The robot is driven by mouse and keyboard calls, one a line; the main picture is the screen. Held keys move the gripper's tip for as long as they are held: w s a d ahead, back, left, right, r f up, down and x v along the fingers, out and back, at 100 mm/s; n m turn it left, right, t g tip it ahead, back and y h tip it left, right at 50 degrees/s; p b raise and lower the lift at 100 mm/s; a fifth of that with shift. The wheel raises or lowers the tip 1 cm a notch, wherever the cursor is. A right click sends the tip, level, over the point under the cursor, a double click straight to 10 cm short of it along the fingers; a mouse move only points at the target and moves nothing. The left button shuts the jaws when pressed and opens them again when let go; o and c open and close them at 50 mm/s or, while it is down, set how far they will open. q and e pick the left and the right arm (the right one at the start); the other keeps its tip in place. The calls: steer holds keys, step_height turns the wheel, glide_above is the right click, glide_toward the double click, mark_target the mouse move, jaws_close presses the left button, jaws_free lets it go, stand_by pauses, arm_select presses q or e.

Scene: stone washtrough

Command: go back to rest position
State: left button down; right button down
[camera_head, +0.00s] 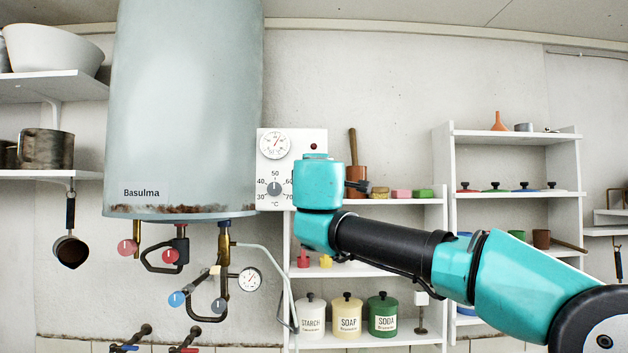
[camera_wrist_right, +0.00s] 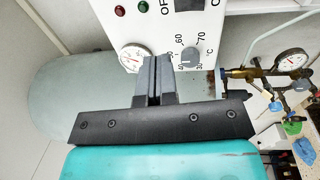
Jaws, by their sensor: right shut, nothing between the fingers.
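My right gripper (camera_wrist_right: 154,64) shows in the right wrist view with its two grey fingers together and nothing between them. Its fingertips point toward the white control panel (camera_wrist_right: 218,28) with its temperature knob (camera_wrist_right: 190,54); I cannot tell the exact gap. In the head view, my right arm reaches in from the lower right to the panel (camera_head: 292,145), and its teal wrist end covers the panel's lower right part. The fingers are not clearly visible there. The knob (camera_head: 274,188) is just left of my wrist. My left gripper is in neither view.
A large grey boiler (camera_head: 180,110) hangs left of the panel, with pipes, valves and a pressure gauge (camera_head: 250,279) below. A shelf (camera_head: 385,201) with jars lies behind my forearm. Another shelf (camera_head: 515,138) stands right. The wall area above my arm is free.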

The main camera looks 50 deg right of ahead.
steer(key=shift+s+a, duration=0.25)
stand_by(0.3)
